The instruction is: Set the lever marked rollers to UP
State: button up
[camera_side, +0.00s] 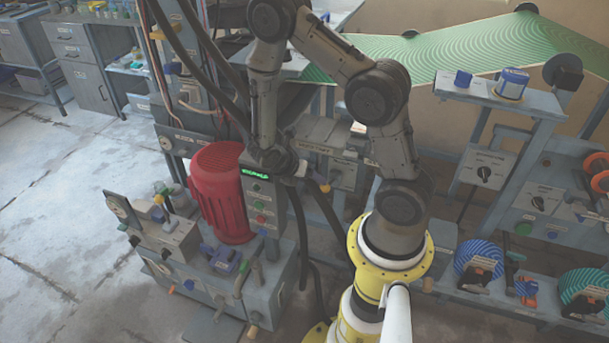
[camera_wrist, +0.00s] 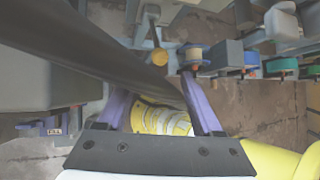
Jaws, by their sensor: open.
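No label that I can read says rollers, so I cannot tell for sure which lever is so marked. A lever with a yellow round knob (camera_wrist: 159,57) hangs ahead of my gripper in the wrist view. A yellow-knobbed lever (camera_side: 325,187) also shows in the side view below a grey labelled box (camera_side: 343,150), just right of my gripper. A second, tan knob (camera_wrist: 194,54) is right of the first in the wrist view. My gripper (camera_wrist: 155,88) has its two purple fingers apart, with nothing between them. In the side view its fingers are mostly hidden.
A dark hose (camera_wrist: 85,48) crosses the wrist view close to the fingers. A red motor (camera_side: 217,190) and a control box with a green display (camera_side: 255,172) stand left of my gripper. A grey rack (camera_side: 500,100) with dials and reels is at right. Open floor lies at far left.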

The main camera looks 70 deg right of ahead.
jog(key=shift+v, duration=1.8)
jog(key=w+a+r+m+t+y, duration=0.1)
jog(key=a+r+m+t, duration=0.1)
jog(key=r, duration=0.6)
jog(key=w+a+r+m+t, duration=0.1)
jog(key=w+r+m+t, duration=0.15)
jog(key=r, duration=0.55)
jog(key=s+a+r+m+t+y, duration=0.2)
jog(key=s+a+r+m+y, duration=0.1)
jog(key=s+a+m, duration=0.3)
jog(key=s+a+r+m+t+y, duration=0.2)
jog(key=s+a+r+m+y, duration=0.1)
jog(key=s+a+r+m, duration=0.2)
jog(key=shift+s+a+r+m, duration=0.3)
jog(key=shift+a+m, duration=0.45)
jog(key=shift+m, duration=0.4)
